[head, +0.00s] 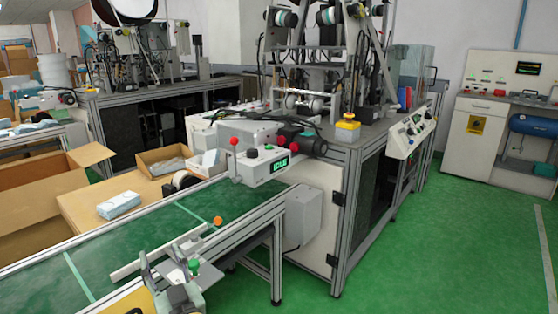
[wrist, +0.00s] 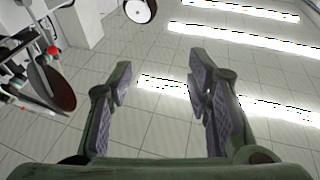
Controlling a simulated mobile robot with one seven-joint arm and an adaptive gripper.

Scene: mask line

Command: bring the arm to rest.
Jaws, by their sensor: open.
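My gripper (wrist: 160,78) is open in the wrist view, its two padded fingers wide apart with nothing between them. It points up toward the tiled ceiling (wrist: 150,120) and its bright strip lights. At the bottom of the head view, grey parts beside a green button stand at the near conveyor edge; I cannot tell whether any of them are mine.
The green conveyor (head: 150,235) crosses the lower left, with a pale guide bar on it. A blue-white pack (head: 119,204) lies behind it near open cardboard boxes (head: 40,215). A control box (head: 262,166) reads IDLE. The green floor at right is clear.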

